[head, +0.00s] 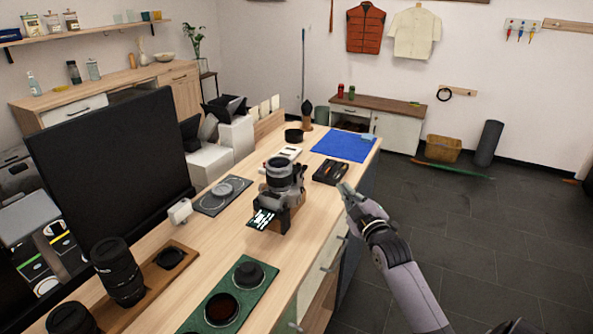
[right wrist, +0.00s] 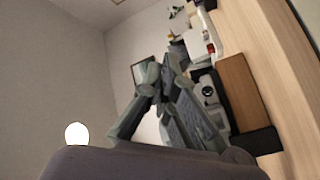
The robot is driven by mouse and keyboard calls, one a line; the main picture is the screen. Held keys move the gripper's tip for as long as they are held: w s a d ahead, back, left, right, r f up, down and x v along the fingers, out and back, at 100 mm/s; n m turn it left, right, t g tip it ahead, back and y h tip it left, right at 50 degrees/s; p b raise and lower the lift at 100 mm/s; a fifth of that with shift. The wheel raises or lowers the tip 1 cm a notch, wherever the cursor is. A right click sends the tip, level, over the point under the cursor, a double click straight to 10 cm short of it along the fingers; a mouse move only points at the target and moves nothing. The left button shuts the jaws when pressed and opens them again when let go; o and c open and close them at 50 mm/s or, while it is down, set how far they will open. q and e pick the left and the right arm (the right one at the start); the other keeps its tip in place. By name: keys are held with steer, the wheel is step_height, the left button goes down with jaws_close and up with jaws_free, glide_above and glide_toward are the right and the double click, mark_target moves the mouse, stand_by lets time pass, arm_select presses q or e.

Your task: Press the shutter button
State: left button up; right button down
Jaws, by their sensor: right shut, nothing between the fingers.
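A grey and black camera (head: 284,176) with its lens on top sits on a brown wooden block (head: 291,214) on the wooden table (head: 330,215). Its lit screen (head: 262,218) is tilted out toward the front left. I cannot make out the shutter button. My right gripper (head: 344,189) is to the right of the camera, apart from it, near the table's right edge. In the right wrist view its fingers (right wrist: 165,68) are closed together and empty, and the brown block (right wrist: 243,92) shows to their right. My left gripper is not in view.
A black tray (head: 331,172) and a blue mat (head: 344,146) lie behind the camera. A green tray (head: 262,292) with round lens parts is in front. A large black monitor (head: 110,160) and an upright lens (head: 117,270) stand at left.

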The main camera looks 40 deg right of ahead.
mark_target(303, 175)
steer(key=shift+s+d, duration=0.15)
steer(key=shift+d, duration=0.05)
stand_by(0.3)
steer(key=w+a, duration=0.4)
steer(key=w, duration=0.4)
steer(key=shift+b, duration=0.4)
stand_by(1.1)
steer(key=shift+w+a, duration=0.2)
steer(key=shift+w, duration=0.15)
steer(key=shift+w+a, duration=0.1)
steer(key=shift+w, duration=0.15)
stand_by(0.6)
steer(key=shift+s+p, duration=0.1)
steer(key=shift+p, duration=0.2)
steer(key=shift+s+d+p, duration=0.3)
steer(key=shift+s, duration=0.25)
